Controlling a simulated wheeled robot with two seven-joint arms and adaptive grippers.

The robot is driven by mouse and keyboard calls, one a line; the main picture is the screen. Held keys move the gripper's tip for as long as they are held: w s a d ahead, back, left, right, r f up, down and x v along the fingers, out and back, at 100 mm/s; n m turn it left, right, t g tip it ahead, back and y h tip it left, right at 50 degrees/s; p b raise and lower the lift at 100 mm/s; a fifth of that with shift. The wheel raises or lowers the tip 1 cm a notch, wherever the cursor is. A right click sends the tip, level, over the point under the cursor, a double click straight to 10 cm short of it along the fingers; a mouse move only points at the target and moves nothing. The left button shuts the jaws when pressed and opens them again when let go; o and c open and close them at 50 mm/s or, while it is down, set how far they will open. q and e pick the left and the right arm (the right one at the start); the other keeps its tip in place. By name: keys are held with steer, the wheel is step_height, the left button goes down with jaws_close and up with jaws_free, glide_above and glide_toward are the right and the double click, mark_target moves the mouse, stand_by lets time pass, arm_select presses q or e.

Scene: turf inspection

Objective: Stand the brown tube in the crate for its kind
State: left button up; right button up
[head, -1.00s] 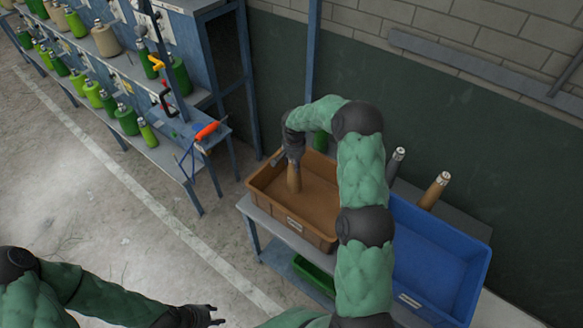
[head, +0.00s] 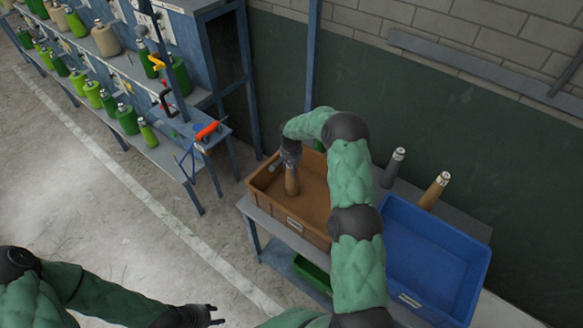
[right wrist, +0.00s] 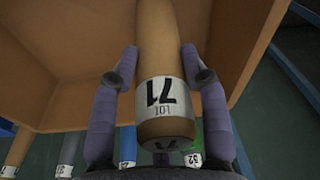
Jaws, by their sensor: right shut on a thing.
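The brown tube (head: 292,182) is in my right gripper (head: 289,158), upright or nearly so, inside the brown crate (head: 315,232) towards its left side. In the right wrist view the brown tube (right wrist: 163,60), with a white label reading 71, lies between the two fingers of the right gripper (right wrist: 158,68). I cannot tell whether its foot touches the crate floor. The blue crate (head: 462,292) stands to the right and looks empty. My left gripper (head: 217,315) is open and empty at the bottom, away from the crates.
A grey tube (head: 393,168) and a tan tube (head: 435,191) stand behind the blue crate. A green crate (head: 312,272) sits on the shelf below. A blue machine rack (head: 213,95) with green bobbins stands at left. The floor between is clear.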

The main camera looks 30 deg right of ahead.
steer(key=o, duration=1.3)
steer(key=shift+f, duration=0.1)
steer(key=r, duration=0.8)
steer(key=s+r, duration=0.1)
steer(key=r, duration=0.3)
steer(key=shift+a+r, duration=0.1)
steer(key=shift+a, duration=0.3)
